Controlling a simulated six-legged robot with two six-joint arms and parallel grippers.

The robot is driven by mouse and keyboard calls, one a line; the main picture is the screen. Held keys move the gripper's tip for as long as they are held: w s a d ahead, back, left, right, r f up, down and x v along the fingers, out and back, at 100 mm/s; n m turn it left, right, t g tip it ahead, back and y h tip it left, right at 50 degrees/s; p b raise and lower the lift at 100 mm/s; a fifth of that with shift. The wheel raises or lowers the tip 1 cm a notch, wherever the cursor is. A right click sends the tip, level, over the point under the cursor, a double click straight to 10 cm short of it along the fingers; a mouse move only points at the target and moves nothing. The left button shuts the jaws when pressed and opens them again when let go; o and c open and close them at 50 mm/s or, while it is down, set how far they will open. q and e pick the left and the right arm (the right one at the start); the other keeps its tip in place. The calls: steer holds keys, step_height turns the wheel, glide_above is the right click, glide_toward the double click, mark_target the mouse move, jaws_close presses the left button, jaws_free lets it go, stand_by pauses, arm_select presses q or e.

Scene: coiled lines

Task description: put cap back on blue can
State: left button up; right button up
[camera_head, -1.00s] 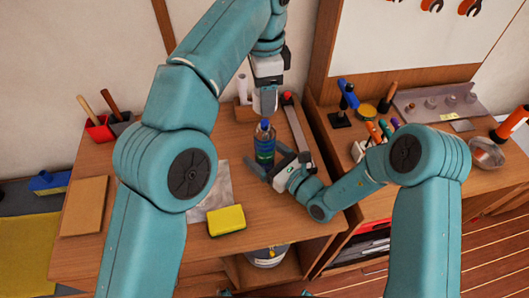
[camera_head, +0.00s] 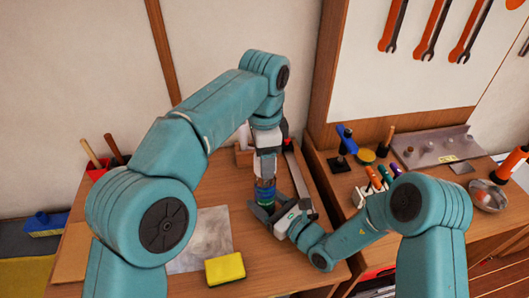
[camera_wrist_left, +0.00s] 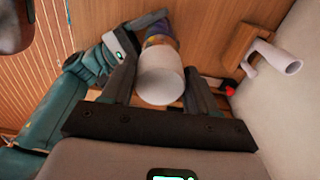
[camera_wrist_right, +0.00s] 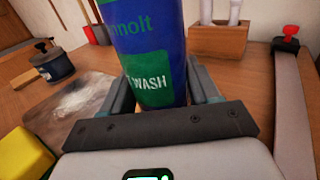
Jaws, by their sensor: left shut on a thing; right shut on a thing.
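The blue can (camera_head: 265,191), with a green label band, stands upright on the wooden bench. In the right wrist view the can (camera_wrist_right: 145,45) sits between the fingers of my right gripper (camera_wrist_right: 152,98), which is shut around its lower part; its top is out of frame. My left gripper (camera_head: 265,166) points down from directly above the can. In the left wrist view it is shut on a pale cylindrical cap (camera_wrist_left: 160,76), held in line with the can (camera_wrist_left: 160,34). Whether the cap touches the can top is hidden.
A yellow sponge (camera_head: 225,268) and a grey sheet (camera_head: 200,238) lie left of the can. A wooden block holding a white tube (camera_wrist_left: 258,54) and a long grey red-knobbed tool (camera_wrist_right: 291,100) stand close behind. Pen holders and a metal rack (camera_head: 437,147) are on the right bench.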

arm_select(q)
steer(key=shift+f, duration=0.2)
stand_by(0.4)
steer(key=shift+f, duration=0.75)
steer(key=shift+f, duration=0.6)
steer(key=o, duration=1.1)
steer(key=shift+r, duration=4)
